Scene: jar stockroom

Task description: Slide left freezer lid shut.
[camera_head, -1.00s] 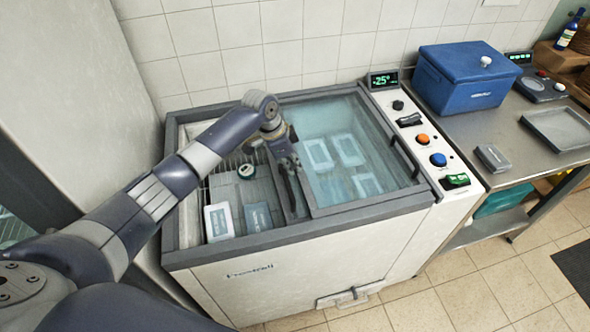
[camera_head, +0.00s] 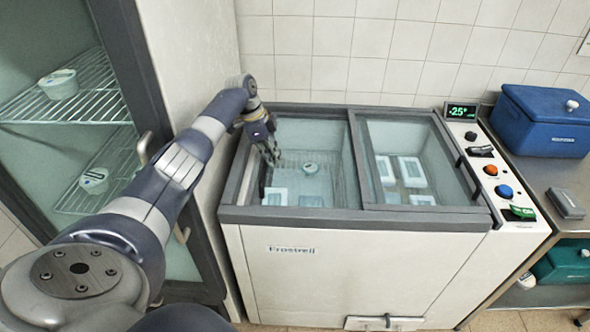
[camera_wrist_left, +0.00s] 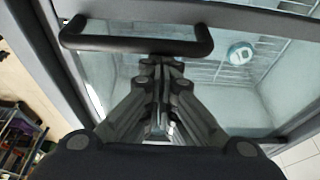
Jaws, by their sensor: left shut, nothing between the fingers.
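The chest freezer (camera_head: 390,262) stands against the tiled wall. Its left lid (camera_head: 306,133), a framed glass pane, lies over the left half, with tubs and packs visible through it. The right lid (camera_head: 414,170) covers the right half. My left gripper (camera_head: 272,160) is at the left end of the left lid, fingers together and empty. In the left wrist view, the closed fingers (camera_wrist_left: 160,125) are right by the lid's black bar handle (camera_wrist_left: 135,44); contact is unclear. My right gripper is out of view.
A glass-door fridge (camera_head: 150,110) stands close on the left, beside my left arm. A control panel (camera_head: 490,172) runs along the freezer's right side. A steel counter (camera_head: 548,178) with a blue cool box (camera_head: 540,115) is further right.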

